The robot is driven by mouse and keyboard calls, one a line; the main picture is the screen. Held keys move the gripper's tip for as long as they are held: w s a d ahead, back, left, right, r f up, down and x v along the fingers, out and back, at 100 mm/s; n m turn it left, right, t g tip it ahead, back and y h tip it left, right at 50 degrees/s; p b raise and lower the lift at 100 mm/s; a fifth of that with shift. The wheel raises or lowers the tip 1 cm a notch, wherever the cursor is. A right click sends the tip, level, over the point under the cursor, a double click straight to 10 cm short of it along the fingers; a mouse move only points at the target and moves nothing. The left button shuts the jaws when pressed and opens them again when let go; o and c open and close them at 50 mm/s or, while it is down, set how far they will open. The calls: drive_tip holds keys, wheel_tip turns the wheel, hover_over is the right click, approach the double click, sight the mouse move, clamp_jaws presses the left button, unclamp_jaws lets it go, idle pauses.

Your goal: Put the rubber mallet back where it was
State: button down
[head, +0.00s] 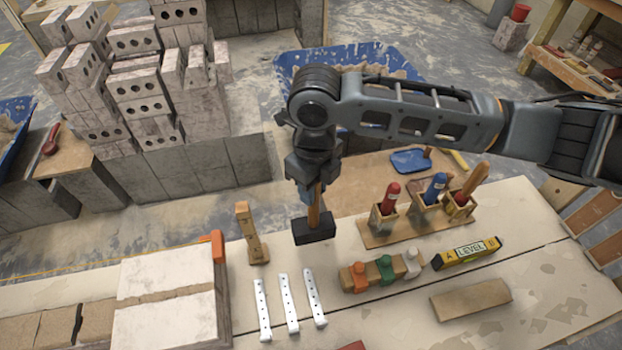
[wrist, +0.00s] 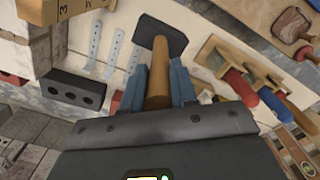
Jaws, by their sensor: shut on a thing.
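The rubber mallet has a black block head (head: 314,230) and a wooden handle (head: 314,204). My gripper (head: 312,190) is shut on the handle, with the head hanging below it over the pale work board. In the wrist view, my gripper's blue fingers (wrist: 158,85) stand on either side of the wooden handle (wrist: 157,82), and the mallet head (wrist: 160,36) lies beyond them. I cannot tell whether the head touches the board (head: 350,320).
White perforated strips (head: 288,303) and a small wooden stand (head: 250,235) lie left of the mallet. A wooden holder with red- and blue-handled tools (head: 388,205), coloured pegs in a block (head: 385,270) and a yellow level (head: 467,253) are at right. Stacked bricks (head: 130,80) stand behind.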

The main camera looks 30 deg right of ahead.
sight(313, 208)
drive_tip(key=shift+f+b, duration=2)
drive_tip(key=shift+f, duration=0.85)
drive_tip(key=shift+f+b, duration=0.4)
drive_tip(key=shift+f, duration=0.1)
drive_tip(key=c, duration=0.8)
unclamp_jaws()
wheel_tip(313, 208, up, 8)
drive_tip(key=shift+s+f, duration=0.15)
